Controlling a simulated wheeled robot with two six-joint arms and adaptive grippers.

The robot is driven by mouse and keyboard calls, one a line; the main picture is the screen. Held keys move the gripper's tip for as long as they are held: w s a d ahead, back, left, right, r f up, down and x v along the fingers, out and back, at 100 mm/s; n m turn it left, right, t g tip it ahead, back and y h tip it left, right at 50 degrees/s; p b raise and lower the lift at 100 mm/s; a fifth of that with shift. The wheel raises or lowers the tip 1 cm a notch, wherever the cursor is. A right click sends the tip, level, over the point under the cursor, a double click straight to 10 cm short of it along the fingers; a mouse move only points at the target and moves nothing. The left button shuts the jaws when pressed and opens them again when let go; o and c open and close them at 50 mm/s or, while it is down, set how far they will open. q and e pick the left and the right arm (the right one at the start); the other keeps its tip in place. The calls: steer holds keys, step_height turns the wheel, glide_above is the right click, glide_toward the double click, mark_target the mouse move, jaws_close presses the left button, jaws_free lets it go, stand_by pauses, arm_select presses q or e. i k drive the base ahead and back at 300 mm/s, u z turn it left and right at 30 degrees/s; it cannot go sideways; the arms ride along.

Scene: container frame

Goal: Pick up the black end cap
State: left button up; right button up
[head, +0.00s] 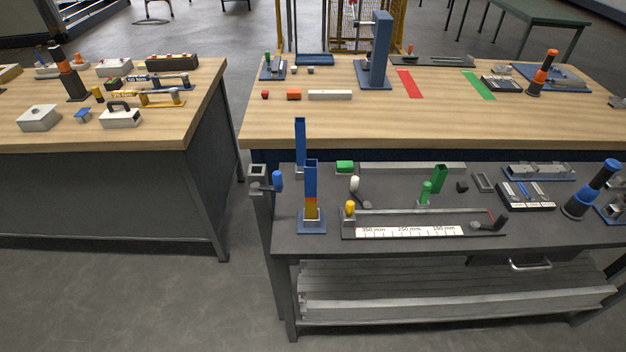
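A small black block (462,186), which looks like the black end cap, lies on the dark top of the front workbench (400,242). It sits right of a green upright piece (439,178) and left of a small grey open frame (483,182). It is small in the picture, so its exact shape is hard to tell. Neither of my grippers shows in the head view.
A long grey rail with a white ruler strip (410,231) lies along the bench front. Blue uprights (300,145) stand at left, and a tilted blue-and-black cylinder (594,188) at right. A wooden table (430,125) stands behind; another (150,135) is at left.

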mark_target(462, 186)
steer(key=z, duration=2.45)
steer(key=i, duration=1.45)
steer(key=u, duration=2.15)
